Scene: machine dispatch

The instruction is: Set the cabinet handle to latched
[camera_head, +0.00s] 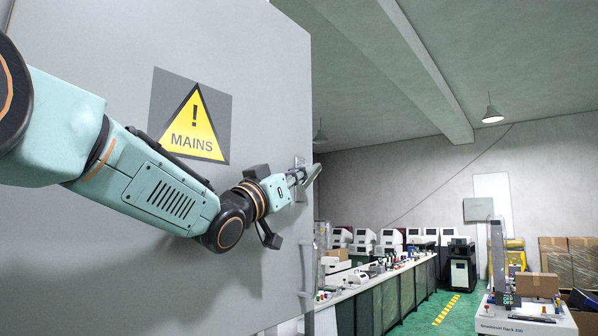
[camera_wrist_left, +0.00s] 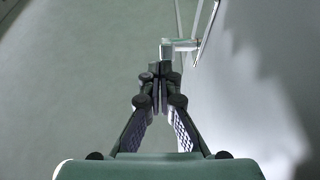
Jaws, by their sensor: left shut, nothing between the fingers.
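The grey cabinet (camera_head: 262,80) fills the left of the head view and carries a yellow MAINS warning sign (camera_head: 192,125). Its metal handle (camera_head: 300,190) is at the right edge of the door, partly hidden by my left gripper (camera_head: 296,178). In the left wrist view, the left gripper (camera_wrist_left: 160,76) is shut and empty. The pale handle (camera_wrist_left: 182,45) shows just beyond and right of the fingertips, with a short stem and a longer slanted bar. I cannot tell whether the fingers touch it, or whether it is latched. My right gripper is not in view.
Right of the cabinet, a long bench (camera_head: 385,285) with several machines runs to the back. A white station (camera_head: 520,318) with a cardboard box stands at lower right. The green floor with a yellow striped line (camera_head: 446,309) is clear between them.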

